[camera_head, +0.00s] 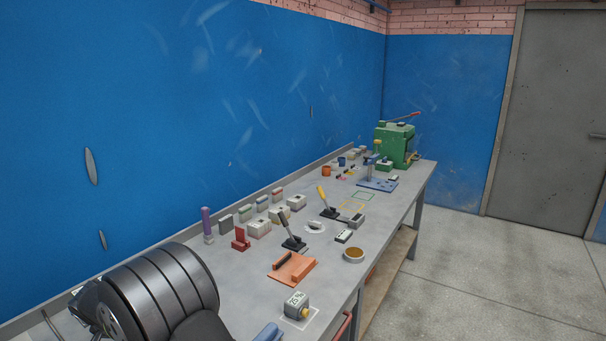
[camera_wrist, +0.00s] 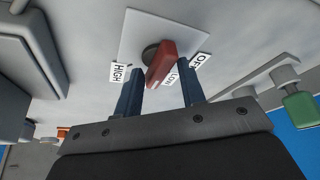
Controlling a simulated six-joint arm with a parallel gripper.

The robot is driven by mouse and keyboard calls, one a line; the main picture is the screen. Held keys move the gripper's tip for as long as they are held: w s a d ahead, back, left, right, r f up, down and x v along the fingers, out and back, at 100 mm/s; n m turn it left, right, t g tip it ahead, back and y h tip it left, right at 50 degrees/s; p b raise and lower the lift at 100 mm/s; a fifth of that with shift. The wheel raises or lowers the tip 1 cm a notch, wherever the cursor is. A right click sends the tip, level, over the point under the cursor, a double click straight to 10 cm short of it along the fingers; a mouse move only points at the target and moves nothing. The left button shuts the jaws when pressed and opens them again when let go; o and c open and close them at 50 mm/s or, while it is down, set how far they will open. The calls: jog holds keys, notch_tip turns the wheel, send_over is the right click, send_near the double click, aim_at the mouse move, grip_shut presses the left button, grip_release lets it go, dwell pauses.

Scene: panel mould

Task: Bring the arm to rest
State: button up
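My gripper (camera_wrist: 160,80) is open in the wrist view, with two dark blue fingers apart. A red selector handle (camera_wrist: 162,62) on a round dark hub shows between and beyond the fingertips, with a gap on each side. The handle sits on a pale square plate (camera_wrist: 185,30). Labels HIGH (camera_wrist: 121,72), LOW (camera_wrist: 173,78) and OFF (camera_wrist: 201,62) surround it, and the handle's near end lies close to LOW. Nothing is held. I cannot make out my gripper in the head view, where a large dark arm part of mine fills the lower left.
The grey bench (camera_head: 335,262) runs along the blue wall. Floor to the right is clear.

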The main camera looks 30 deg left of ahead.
jog(key=shift+n, duration=0.5)
jog(key=o, duration=1)
jog(key=shift+c, duration=0.2)
jog(key=d+r+n+g+y, duration=0.1)
jog(key=d+r+n, duration=0.2)
jog(key=r+n, duration=0.15)
jog(key=w+d+r+n+g, duration=0.1)
jog(key=d+r+n+g, duration=0.15)
jog(key=r, duration=0.35)
jog(key=d+r+n+g+y, duration=0.1)
jog(key=d+r+n, duration=0.1)
jog(key=r+n, duration=0.25)
jog(key=shift+m, duration=0.45)
jog(key=x, duration=1.6)
jog(key=shift+w+f, duration=0.2)
jog(key=shift+w, duration=0.05)
jog(key=shift+c, duration=0.2)
